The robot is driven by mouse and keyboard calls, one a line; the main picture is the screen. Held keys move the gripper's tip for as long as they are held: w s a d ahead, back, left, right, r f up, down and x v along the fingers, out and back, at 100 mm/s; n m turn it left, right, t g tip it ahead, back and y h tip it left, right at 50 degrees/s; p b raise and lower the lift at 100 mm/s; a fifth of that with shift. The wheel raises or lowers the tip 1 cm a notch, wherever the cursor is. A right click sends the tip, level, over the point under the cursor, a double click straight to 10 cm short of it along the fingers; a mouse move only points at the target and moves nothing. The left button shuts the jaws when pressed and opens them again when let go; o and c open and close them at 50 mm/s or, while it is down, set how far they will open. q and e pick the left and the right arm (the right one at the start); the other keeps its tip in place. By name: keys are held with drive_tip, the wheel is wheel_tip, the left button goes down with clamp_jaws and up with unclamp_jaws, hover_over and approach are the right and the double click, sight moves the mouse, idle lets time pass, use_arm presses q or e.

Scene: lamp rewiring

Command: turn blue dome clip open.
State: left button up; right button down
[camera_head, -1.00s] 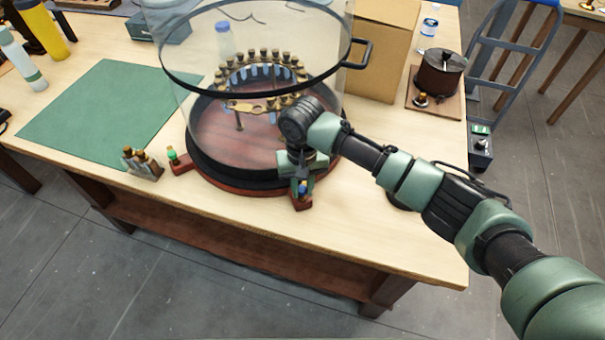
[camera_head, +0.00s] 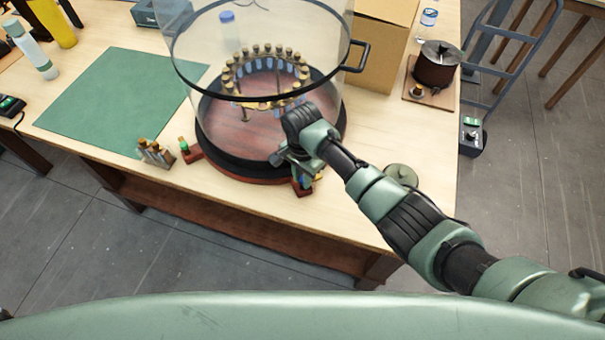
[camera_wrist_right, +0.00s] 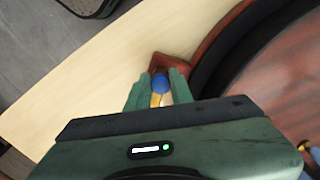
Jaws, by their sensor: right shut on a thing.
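The blue dome clip (camera_wrist_right: 160,84) sits on a reddish-brown block at the rim of the round base. My right gripper (camera_wrist_right: 158,88) has its two fingers on either side of the clip's blue knob and is shut on it. In the head view the right gripper (camera_head: 301,178) reaches down at the front right of the base and mostly hides the clip. A clear dome (camera_head: 258,50) with dark rings stands over the round wooden base (camera_head: 245,172). A green-topped clip (camera_head: 185,149) sits at the base's left front. My left gripper is out of view.
Brass posts (camera_head: 155,153) stand in a small holder left of the base. A green mat (camera_head: 110,100) lies at left. A cardboard box (camera_head: 385,45) and a dark pot (camera_head: 437,65) stand behind at right. A round greenish disc (camera_head: 401,175) lies close to my right arm.

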drive_tip(key=shift+m, duration=0.5)
drive_tip(key=shift+w, duration=0.1)
drive_tip(key=c, duration=1.2)
unclamp_jaws()
drive_tip(key=shift+c, duration=0.2)
drive_tip(key=shift+r, duration=0.15)
drive_tip(key=shift+r, duration=0.35)
wheel_tip(320, 180, up, 7)
drive_tip(key=shift+f+b, duration=0.1)
drive_tip(key=shift+b, duration=0.7)
